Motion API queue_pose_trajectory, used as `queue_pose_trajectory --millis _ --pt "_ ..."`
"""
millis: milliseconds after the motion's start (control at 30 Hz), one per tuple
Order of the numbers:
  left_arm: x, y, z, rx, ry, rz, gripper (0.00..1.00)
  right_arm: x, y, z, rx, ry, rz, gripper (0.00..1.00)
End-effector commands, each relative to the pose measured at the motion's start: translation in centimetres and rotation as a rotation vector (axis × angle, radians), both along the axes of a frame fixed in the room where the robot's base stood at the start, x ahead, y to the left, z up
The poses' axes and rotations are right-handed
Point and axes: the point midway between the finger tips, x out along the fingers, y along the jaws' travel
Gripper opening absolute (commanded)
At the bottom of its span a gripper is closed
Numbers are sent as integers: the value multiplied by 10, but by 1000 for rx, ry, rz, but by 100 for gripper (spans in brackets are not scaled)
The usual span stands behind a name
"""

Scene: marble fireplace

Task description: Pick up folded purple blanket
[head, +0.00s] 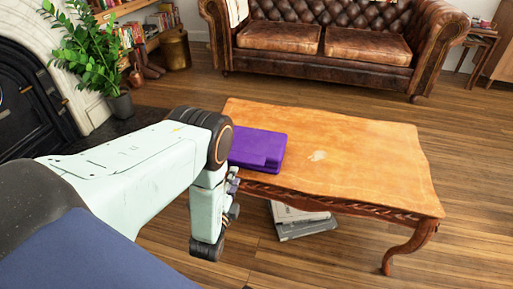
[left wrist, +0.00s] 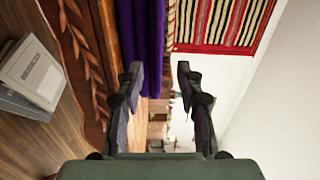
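The folded purple blanket (head: 258,148) lies flat on the left end of the wooden coffee table (head: 345,160) in the head view. My left arm comes in from the left and hides part of its left side. My left gripper (head: 232,200) is beside the table's near edge, close to the blanket, and its fingers are mostly hidden there. In the left wrist view the two fingers of my left gripper (left wrist: 160,78) are apart with nothing between them. The blanket (left wrist: 141,30) shows at the top there, beyond the left finger. My right gripper is not in view.
Books or magazines (head: 298,220) lie beneath the table, also in the left wrist view (left wrist: 32,75). A brown leather sofa (head: 325,45) stands behind it. A potted plant (head: 90,55) and fireplace (head: 35,85) are at left. A striped textile (left wrist: 222,22) shows in the wrist view.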

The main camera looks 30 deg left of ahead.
Motion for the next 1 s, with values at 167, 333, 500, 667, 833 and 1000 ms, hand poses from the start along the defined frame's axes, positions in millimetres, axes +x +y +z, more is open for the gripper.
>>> queue_pose_trajectory --millis 167,333,500,667,833,1000 --pt "2 4 1 53 5 2 37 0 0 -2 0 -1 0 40" --pt "19 9 0 54 5 2 37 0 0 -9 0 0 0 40" --pt "38 12 -1 52 5 1 37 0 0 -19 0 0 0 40" --pt "61 15 -3 51 6 -1 37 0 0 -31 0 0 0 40" --pt "76 17 -2 51 8 -3 37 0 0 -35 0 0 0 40" --pt "78 17 -1 51 9 -3 37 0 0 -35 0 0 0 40"
